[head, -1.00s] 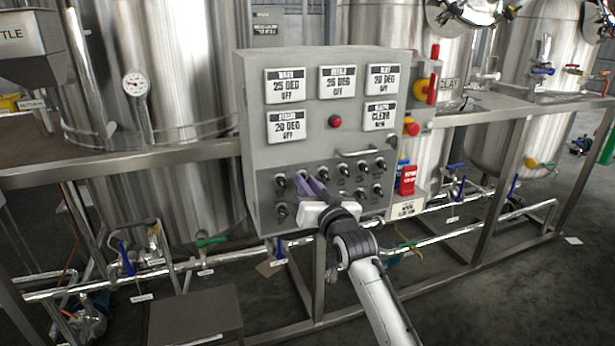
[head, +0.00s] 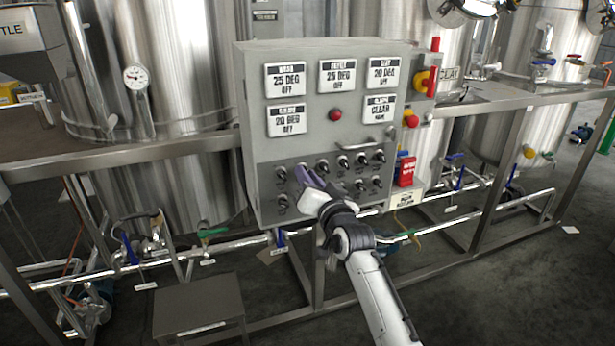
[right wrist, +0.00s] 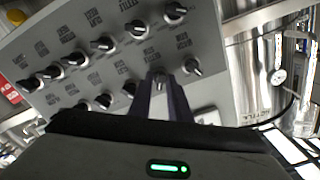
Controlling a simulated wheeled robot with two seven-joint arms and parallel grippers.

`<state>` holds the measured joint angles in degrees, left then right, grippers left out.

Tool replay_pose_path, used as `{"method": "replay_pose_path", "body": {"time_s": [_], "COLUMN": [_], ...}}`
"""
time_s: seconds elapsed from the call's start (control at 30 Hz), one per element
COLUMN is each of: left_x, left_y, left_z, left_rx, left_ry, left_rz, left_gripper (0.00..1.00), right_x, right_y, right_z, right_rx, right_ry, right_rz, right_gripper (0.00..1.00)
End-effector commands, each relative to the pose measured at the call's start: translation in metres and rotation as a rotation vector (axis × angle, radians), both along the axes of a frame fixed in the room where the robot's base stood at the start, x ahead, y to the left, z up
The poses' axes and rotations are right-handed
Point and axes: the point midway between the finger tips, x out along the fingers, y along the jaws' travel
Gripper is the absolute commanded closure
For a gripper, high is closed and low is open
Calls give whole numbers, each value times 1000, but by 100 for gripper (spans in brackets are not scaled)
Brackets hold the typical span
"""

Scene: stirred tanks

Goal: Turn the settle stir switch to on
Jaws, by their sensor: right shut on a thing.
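The grey control panel (head: 259,112) carries two rows of black rotary switches with small labels too blurred to read surely, so I cannot tell by label which is settle stir. My right gripper (head: 303,172) is at the upper row, second switch from the left. In the right wrist view, which shows the panel upside down, its dark fingers (right wrist: 161,88) are shut on that switch (right wrist: 161,76). The fingers partly hide the knob, so its setting is unclear. A neighbouring switch (right wrist: 192,67) is free beside them. My left gripper is not in view.
A red button (head: 335,115) and a metal handle (head: 367,143) are on the panel. A red and yellow switch (head: 425,82) is on its right side. Steel tanks (head: 160,60) stand behind.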

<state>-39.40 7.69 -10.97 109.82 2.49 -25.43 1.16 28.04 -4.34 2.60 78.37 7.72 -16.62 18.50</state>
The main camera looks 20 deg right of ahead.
Motion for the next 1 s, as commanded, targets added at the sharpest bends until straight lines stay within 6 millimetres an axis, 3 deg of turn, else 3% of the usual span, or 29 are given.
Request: {"method": "replay_pose_path", "body": {"time_s": [0.07, 0.1, 0.17, 0.43, 0.57, 1.0], "left_x": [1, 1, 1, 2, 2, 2], "left_y": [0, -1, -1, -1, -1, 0], "left_z": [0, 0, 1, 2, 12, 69], "left_rx": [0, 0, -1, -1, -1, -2], "left_ry": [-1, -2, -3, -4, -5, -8], "left_rz": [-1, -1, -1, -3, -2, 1], "left_gripper": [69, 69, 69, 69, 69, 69], "right_x": [0, 0, 0, -1, -8, -82], "right_y": [0, 0, 0, 0, 0, -2], "right_z": [-2, -2, -1, 0, 2, 3], "right_rx": [1, 0, 0, -1, -2, -1], "right_ry": [3, 3, 3, 1, 3, 5], "right_rz": [1, 1, 1, 1, 1, 2], "right_gripper": [100, 80, 73, 73, 73, 73]}}
